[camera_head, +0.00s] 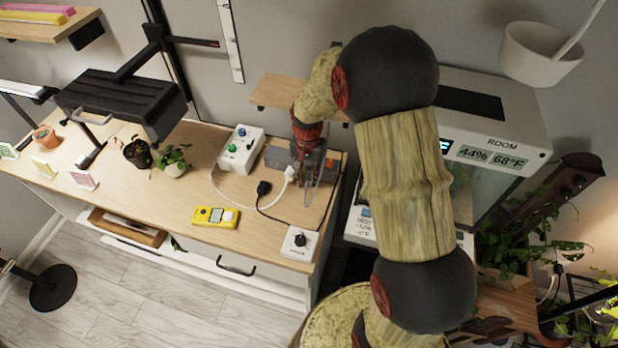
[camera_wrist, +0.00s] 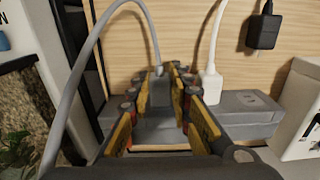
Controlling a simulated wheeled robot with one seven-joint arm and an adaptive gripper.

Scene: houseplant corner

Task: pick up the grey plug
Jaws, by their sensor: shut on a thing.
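The grey plug (camera_wrist: 160,90) stands between my fingers in the wrist view, with its grey cord (camera_wrist: 88,50) arching up and to the left. My gripper (camera_wrist: 158,88) is shut on it, over the grey power strip (camera_wrist: 245,108). I cannot tell whether the plug's pins are in the strip. In the head view my gripper (camera_head: 304,172) is low over the table's right end and hides most of the plug. A white plug (camera_wrist: 211,86) stands upright in the strip, just right of my fingers; it also shows in the head view (camera_head: 291,172).
A black adapter (camera_head: 264,188) lies on the wooden table left of my gripper. A white box with knobs (camera_head: 241,149), a yellow meter (camera_head: 216,216) and a white box with a black knob (camera_head: 299,243) stand nearby. A white terrarium cabinet (camera_head: 490,140) is to the right.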

